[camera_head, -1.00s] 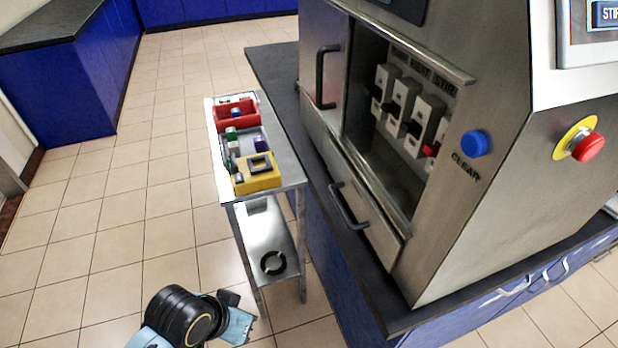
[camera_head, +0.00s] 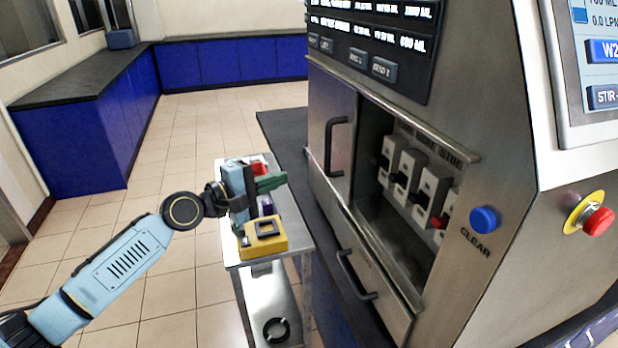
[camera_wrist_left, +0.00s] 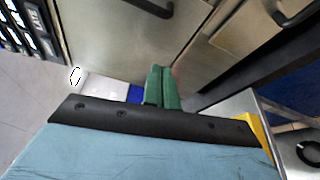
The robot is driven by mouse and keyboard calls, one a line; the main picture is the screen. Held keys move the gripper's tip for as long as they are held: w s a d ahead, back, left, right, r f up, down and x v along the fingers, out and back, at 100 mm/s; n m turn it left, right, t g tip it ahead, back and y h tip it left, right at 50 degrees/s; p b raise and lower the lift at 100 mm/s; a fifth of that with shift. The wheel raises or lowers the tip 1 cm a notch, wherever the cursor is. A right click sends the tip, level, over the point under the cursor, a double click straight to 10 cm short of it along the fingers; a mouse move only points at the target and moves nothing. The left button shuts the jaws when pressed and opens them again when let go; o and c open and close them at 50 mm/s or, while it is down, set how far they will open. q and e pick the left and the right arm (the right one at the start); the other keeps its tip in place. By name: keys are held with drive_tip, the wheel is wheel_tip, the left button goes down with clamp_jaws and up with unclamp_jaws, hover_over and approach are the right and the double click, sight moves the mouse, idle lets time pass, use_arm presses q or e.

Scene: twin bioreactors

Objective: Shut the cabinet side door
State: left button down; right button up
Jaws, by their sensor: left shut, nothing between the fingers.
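The steel cabinet (camera_head: 480,215) stands at the right in the head view. Its front has a grey door panel (camera_head: 318,115) with a vertical black handle (camera_head: 331,146). To the right of this panel the bay is open and its switches (camera_head: 412,180) show. My left gripper (camera_head: 270,183) is in front of and to the left of the door panel, apart from it, above the side cart. Its green fingers are shut and empty, and point toward the cabinet. In the left wrist view the fingers (camera_wrist_left: 162,87) are together, with a black handle (camera_wrist_left: 150,6) beyond them.
A steel cart (camera_head: 240,262) with a yellow block (camera_head: 264,243) and other small items stands beneath my left gripper. A drawer handle (camera_head: 355,277) sticks out below the bay. A blue button (camera_head: 484,219) and red emergency button (camera_head: 598,221) are at the right. Floor is open at the left.

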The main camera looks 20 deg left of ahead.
sight(337, 167)
use_arm(q)
drive_tip(key=w+d, duration=0.2)
drive_tip(key=w+d+p, duration=0.1)
drive_tip(key=d, duration=0.2)
drive_tip(key=w+d+p, duration=0.1)
drive_tip(key=w+d, duration=0.1)
drive_tip(key=shift+w+d+r, duration=0.15)
drive_tip(key=shift+w+d, duration=0.05)
drive_tip(key=shift+w, duration=0.15)
drive_tip(key=shift+s+d+p, duration=0.1)
drive_tip(key=shift+s+p, duration=0.2)
drive_tip(key=shift+p, duration=0.05)
drive_tip(key=shift+s+d, duration=0.2)
drive_tip(key=shift+d, duration=0.05)
